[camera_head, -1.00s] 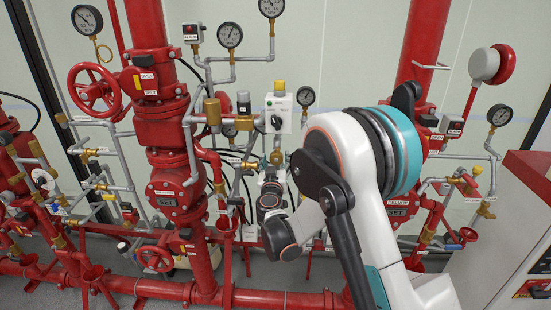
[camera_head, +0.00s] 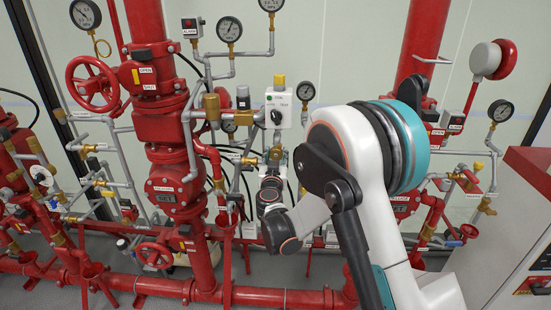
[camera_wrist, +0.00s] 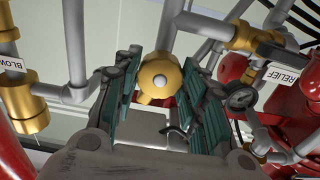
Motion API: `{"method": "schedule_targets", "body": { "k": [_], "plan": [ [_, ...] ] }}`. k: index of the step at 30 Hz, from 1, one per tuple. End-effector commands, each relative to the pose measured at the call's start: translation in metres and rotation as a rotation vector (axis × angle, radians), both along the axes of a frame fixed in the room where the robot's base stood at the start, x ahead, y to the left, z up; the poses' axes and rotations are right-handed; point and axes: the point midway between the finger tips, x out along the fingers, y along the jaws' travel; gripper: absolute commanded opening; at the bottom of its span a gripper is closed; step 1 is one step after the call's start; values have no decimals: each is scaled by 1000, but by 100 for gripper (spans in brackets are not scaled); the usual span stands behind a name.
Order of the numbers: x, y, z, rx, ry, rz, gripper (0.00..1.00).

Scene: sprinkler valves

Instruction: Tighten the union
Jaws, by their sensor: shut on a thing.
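The union is a round brass fitting with notched edges and a grey pipe end at its centre (camera_wrist: 158,82); it sits on a grey vertical pipe in the wrist view. My gripper (camera_wrist: 160,98) has its teal-padded fingers on the left and right of this brass fitting and is shut on it. In the head view my gripper is small and partly hidden behind my wrist and among the pipes, near a brass fitting (camera_head: 277,154). I cannot tell how tight the union is.
A brass valve (camera_wrist: 240,38), a small gauge (camera_wrist: 240,97) and a "RELIEF" tag (camera_wrist: 284,77) are close on the right in the wrist view. A brass fitting (camera_wrist: 24,102) is on the left.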

Motion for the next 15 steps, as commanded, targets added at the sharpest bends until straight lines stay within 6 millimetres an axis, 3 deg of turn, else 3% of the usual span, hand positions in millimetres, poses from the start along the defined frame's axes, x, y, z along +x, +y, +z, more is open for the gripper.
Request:
{"method": "schedule_targets", "body": {
  "k": [6, 15],
  "plan": [
    [0, 1, -1, 104, -4, 1, 14],
    [0, 1, 0, 116, -4, 1, 14]
  ]
}}
